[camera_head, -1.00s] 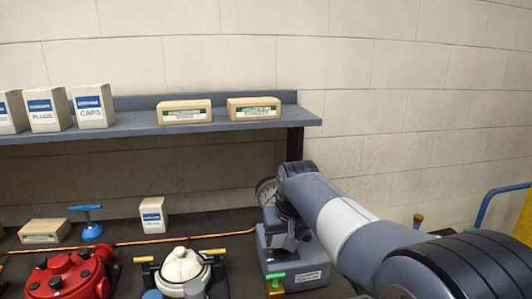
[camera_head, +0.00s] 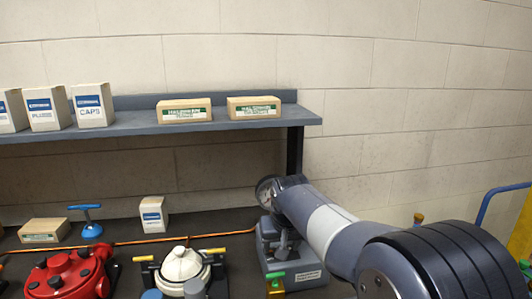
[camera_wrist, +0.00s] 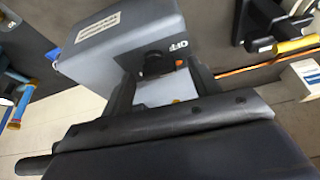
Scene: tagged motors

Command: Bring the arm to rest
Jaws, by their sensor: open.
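My arm (camera_head: 340,228) reaches in from the lower right of the head view, over the right end of the bench. Beyond the fingers is a grey machine (camera_wrist: 125,40) with a label and a black knob marked "OFF".
A red motor (camera_head: 68,276) and a cream-lidded unit (camera_head: 182,265) stand on the bench, left of the grey machine. A blue-handled tool (camera_head: 90,225) and small boxes sit behind them. A shelf (camera_head: 235,124) with several boxes runs above. A yellow and blue frame (camera_head: 520,235) is at the right.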

